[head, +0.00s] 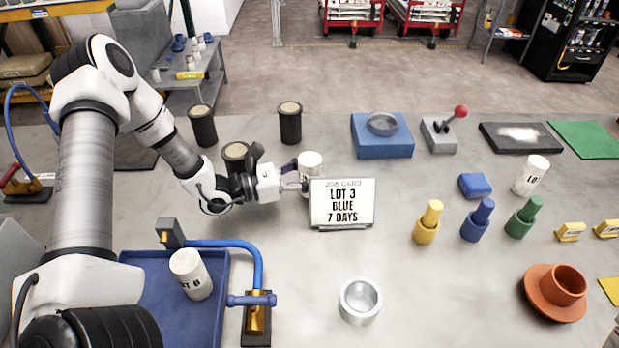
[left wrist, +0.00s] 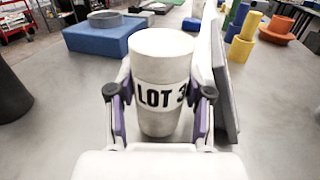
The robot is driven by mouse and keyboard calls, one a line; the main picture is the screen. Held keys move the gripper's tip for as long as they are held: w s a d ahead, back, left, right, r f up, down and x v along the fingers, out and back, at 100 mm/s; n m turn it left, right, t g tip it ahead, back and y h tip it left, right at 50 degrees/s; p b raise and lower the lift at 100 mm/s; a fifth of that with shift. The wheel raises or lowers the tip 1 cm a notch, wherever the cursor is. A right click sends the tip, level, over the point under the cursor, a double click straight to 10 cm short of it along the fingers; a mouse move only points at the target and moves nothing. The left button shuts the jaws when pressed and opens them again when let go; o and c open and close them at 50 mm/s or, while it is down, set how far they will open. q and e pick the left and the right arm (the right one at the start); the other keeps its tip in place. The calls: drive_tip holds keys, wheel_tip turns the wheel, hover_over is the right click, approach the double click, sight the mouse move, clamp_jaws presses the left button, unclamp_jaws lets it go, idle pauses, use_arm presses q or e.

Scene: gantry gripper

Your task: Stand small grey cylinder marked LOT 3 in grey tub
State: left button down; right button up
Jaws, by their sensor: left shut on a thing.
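The small grey cylinder marked LOT 3 (left wrist: 160,95) is upright between the two fingers of my left gripper (left wrist: 158,110), which is shut on it. In the head view the cylinder (head: 310,160) shows behind the job card, and my left gripper (head: 300,180) reaches it from the left. The card hides its lower part, and I cannot tell whether its base touches the table. A round, open, empty grey metal cup (head: 346,306) stands at the front centre. A grey box-like thing (head: 18,262) is cut off at the left edge; I cannot tell which is the tub. My right gripper is not in view.
The job card (head: 342,203) stands close beside the held cylinder. A blue tray (head: 218,300) at front left holds a LOT 6 cylinder (head: 190,273), beside a blue tap (head: 255,265). Dark moulds (head: 290,125) stand behind. Coloured pegs (head: 475,222) stand right. The table around the metal cup is clear.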

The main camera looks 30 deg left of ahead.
use_arm(q)
drive_tip(key=shift+w+d+f, duration=0.1)
drive_tip(key=shift+d+f, duration=0.05)
drive_tip(key=shift+f, duration=0.35)
drive_tip(key=shift+w+f, duration=0.1)
drive_tip(key=shift+f, duration=0.05)
drive_tip(key=shift+s+a+f, duration=0.1)
drive_tip(key=shift+s+a, duration=0.1)
drive_tip(key=c, duration=0.9)
unclamp_jaws()
drive_tip(key=shift+o, duration=0.8)
drive_tip(key=shift+w+d, duration=0.1)
drive_tip(key=shift+d, duration=0.05)
